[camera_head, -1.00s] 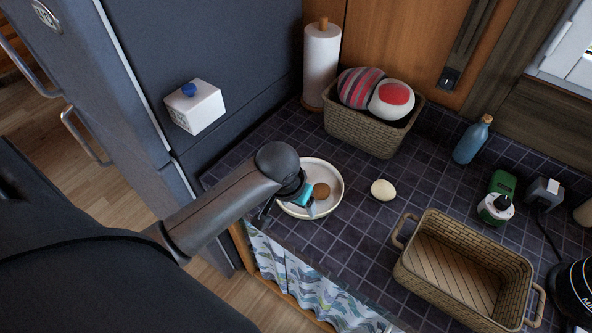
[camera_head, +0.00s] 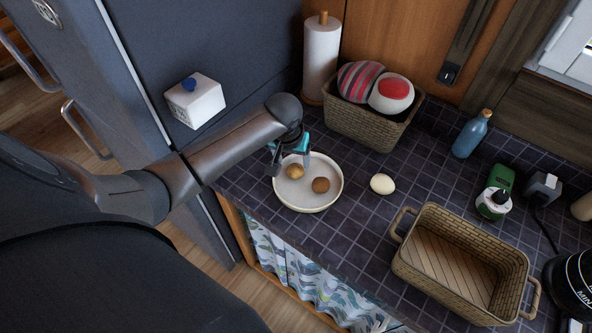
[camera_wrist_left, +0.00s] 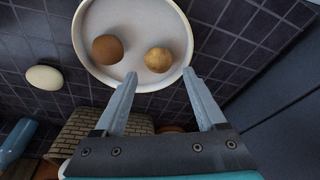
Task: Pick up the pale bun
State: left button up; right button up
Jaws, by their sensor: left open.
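A smooth pale cream, egg-shaped bun (camera_head: 382,184) lies on the dark tiled counter, just right of a round white plate (camera_head: 318,204). It also shows in the left wrist view (camera_wrist_left: 44,77). On the plate lie a brown bun (camera_head: 320,185) and a mottled tan, potato-like piece (camera_head: 295,171); in the wrist view they are the brown bun (camera_wrist_left: 107,49) and the tan piece (camera_wrist_left: 158,60). My left gripper (camera_head: 291,164) is open and empty over the plate's far left part. In the wrist view its fingertips (camera_wrist_left: 159,73) point toward the tan piece. My right gripper is not in view.
An empty wicker basket (camera_head: 408,272) stands at the front right. Another basket (camera_head: 365,127) with striped and red-white round items stands behind, beside a paper towel roll (camera_head: 321,60). A blue bottle (camera_head: 470,135) and a green bottle (camera_head: 496,190) are right. Tiles around the pale bun are clear.

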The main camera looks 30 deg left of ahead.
aim_at(296, 168)
pick_arm(q)
jog(key=shift+w+b+x, duration=0.1)
jog(key=shift+b+x, duration=0.15)
jog(key=shift+x, duration=1.35)
jog(key=shift+w+b+x, duration=0.15)
jog(key=shift+b+x, duration=0.1)
jog(key=shift+x, duration=1.3)
jog(key=shift+d, duration=0.1)
jog(key=c, duration=1.1)
jog(key=shift+r, duration=0.15)
